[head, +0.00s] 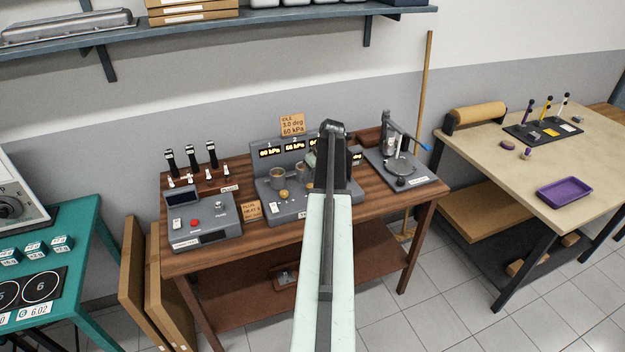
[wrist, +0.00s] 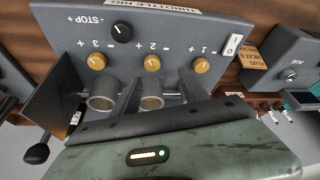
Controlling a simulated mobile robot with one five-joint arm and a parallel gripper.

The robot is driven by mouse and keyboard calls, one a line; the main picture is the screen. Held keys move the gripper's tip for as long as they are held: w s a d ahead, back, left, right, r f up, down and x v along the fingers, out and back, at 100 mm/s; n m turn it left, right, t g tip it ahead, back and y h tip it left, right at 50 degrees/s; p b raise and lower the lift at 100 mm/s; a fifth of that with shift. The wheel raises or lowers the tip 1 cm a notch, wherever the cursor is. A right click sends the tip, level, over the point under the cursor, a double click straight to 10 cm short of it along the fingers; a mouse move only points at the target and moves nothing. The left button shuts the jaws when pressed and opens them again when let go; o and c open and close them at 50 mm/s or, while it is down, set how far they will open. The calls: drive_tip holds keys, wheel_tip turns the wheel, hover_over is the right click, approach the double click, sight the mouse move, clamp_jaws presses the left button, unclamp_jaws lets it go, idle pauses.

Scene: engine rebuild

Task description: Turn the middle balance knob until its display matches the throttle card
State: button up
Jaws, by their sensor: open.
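The throttle rig (head: 310,205) is a grey console on the wooden bench. Its throttle card (head: 292,124) reads IDLE, 3.0 deg, 60 kPa. The left display (head: 269,153) reads 60 kPa; the middle display (head: 295,147) looks like 56 kPa, its first digit unclear. The third display (head: 313,142) is partly hidden by my arm. In the wrist view, the middle balance knob (wrist: 153,62), brass and marked 2, lies between knob 3 (wrist: 96,61) and knob 1 (wrist: 201,65). My gripper (wrist: 160,77) is open, its fingers apart just short of the middle knob; I see no contact.
A black STOP knob (wrist: 121,31) sits beyond the brass knobs. Metal cylinders (wrist: 103,95) stand close to my fingers. A grey plug tester (head: 207,222) stands left of the rig, and a stand with a round plate (head: 402,166) to its right.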

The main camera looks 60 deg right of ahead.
sight(311, 185)
drive_tip(key=b+x, duration=0.2)
drive_tip(key=d+b+x, duration=0.1)
drive_tip(key=b+x, duration=0.2)
drive_tip(key=s+b+x, duration=0.1)
drive_tip(key=b+x, duration=0.1)
drive_tip(key=shift+w+d+f, duration=0.15)
drive_tip(key=shift+d+f, duration=0.1)
drive_tip(key=shift+f, duration=0.2)
drive_tip(key=shift+r, duration=0.1)
clamp_jaws()
drive_tip(key=shift+d+r, duration=0.15)
drive_tip(key=shift+d, duration=0.2)
drive_tip(key=shift+a+m, duration=0.3)
